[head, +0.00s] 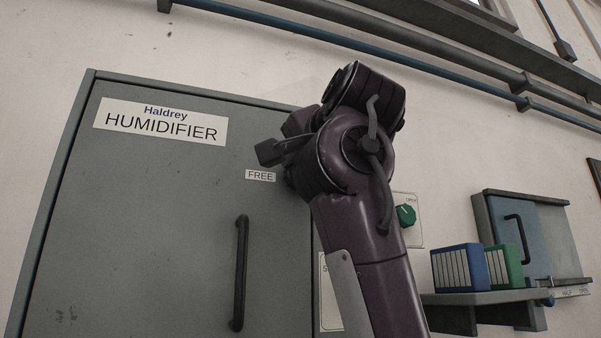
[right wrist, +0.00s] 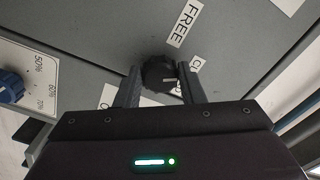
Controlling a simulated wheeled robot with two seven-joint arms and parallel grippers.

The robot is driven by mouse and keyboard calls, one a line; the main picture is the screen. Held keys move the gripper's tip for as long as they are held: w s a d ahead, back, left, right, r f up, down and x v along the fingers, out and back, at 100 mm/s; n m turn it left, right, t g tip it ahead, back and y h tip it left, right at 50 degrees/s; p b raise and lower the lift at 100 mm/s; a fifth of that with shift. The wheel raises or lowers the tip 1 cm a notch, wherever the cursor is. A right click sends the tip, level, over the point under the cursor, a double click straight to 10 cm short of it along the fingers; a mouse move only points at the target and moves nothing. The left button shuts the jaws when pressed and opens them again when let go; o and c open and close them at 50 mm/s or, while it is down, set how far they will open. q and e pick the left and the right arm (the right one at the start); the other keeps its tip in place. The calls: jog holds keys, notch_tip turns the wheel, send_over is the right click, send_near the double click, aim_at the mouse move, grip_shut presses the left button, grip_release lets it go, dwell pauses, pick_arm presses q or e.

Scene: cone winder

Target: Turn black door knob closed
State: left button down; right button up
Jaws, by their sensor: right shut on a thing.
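The black door knob (right wrist: 158,72) sits on the grey humidifier door (head: 150,210), between the two fingers of my right gripper (right wrist: 160,76), which is shut on it. A short pale mark shows on the knob, near a partly covered label (right wrist: 197,64) on the right. A white FREE label (right wrist: 183,22) stands above the knob in the right wrist view, and another partly covered label (right wrist: 108,96) lies at lower left. In the head view my right gripper (head: 276,149) is beside the FREE label (head: 260,175), and the knob is hidden there. My left gripper is not in view.
A long black handle (head: 240,272) stands on the door below the knob area. Right of my arm are a green knob (head: 406,215) on a wall plate and a shelf (head: 485,298) with blue and green binders. A blue dial (right wrist: 10,87) shows at far left in the right wrist view.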

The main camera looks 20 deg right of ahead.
jog(key=m, duration=0.6)
jog(key=shift+r, duration=0.15)
dwell(0.6)
jog(key=o, duration=1)
jog(key=shift+w, duration=0.15)
jog(key=shift+b, duration=0.3)
jog(key=s+b, duration=0.3)
jog(key=s, duration=0.5)
jog(key=shift+d, duration=0.1)
